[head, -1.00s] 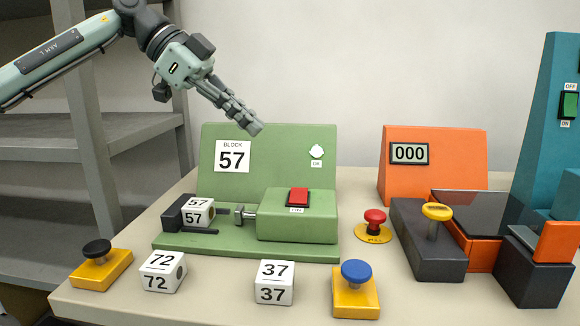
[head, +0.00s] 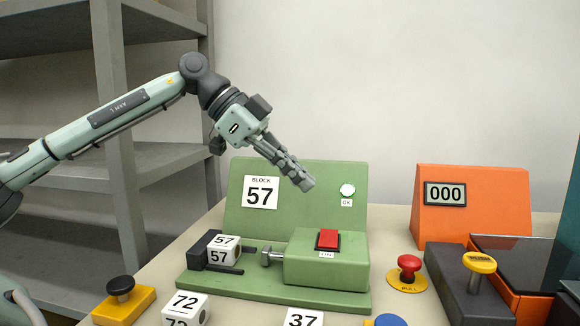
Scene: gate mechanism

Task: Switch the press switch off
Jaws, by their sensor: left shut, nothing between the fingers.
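The press is a green machine (head: 297,202) with an upright back panel and a low housing. A red rocker switch (head: 328,240) sits on top of the housing, with a small label at its front that is too small to read surely. My left gripper (head: 305,184) is shut and empty, slanting down to the right. In the picture its tips are above and slightly left of the switch, apart from it, in front of the back panel. A white block marked 57 (head: 223,251) sits in the press between a dark jaw and the ram. My right gripper is out of view.
A white lamp (head: 347,190) is on the panel. A red pull knob (head: 409,264), a yellow knob (head: 479,263) and an orange machine (head: 466,200) stand right. Blocks 72 (head: 187,304) and 37 (head: 302,318), a black button (head: 121,287) and a blue button (head: 386,320) are in front.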

